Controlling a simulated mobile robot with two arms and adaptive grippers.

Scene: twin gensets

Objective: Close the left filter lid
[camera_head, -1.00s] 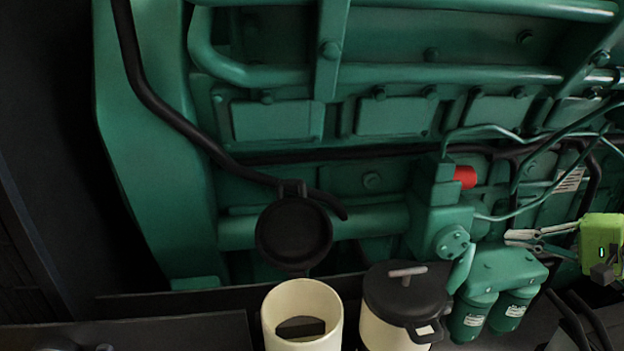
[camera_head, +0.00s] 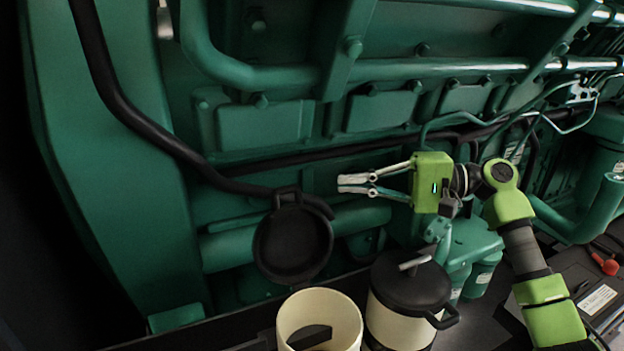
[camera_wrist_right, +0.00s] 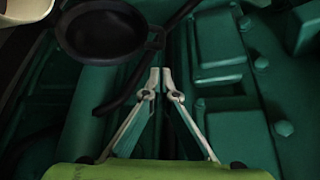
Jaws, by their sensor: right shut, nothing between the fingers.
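The left filter lid (camera_head: 293,243) is a round black lid, swung up and open behind the left filter, a cream cylinder (camera_head: 319,307) with an open top and something dark inside. My right gripper (camera_head: 340,184), on its green arm, is shut and empty. It points left in the head view, above and to the right of the lid, and is apart from it. In the right wrist view the fingertips (camera_wrist_right: 160,73) meet, and the lid (camera_wrist_right: 104,34) shows ahead at upper left. My left gripper is not in view.
The right filter (camera_head: 394,325) has its black lid (camera_head: 411,281) closed, with a light handle on top. A black hose (camera_head: 146,132) runs down from the upper left towards the lid's hinge. The green engine block (camera_head: 262,126) stands close behind my gripper.

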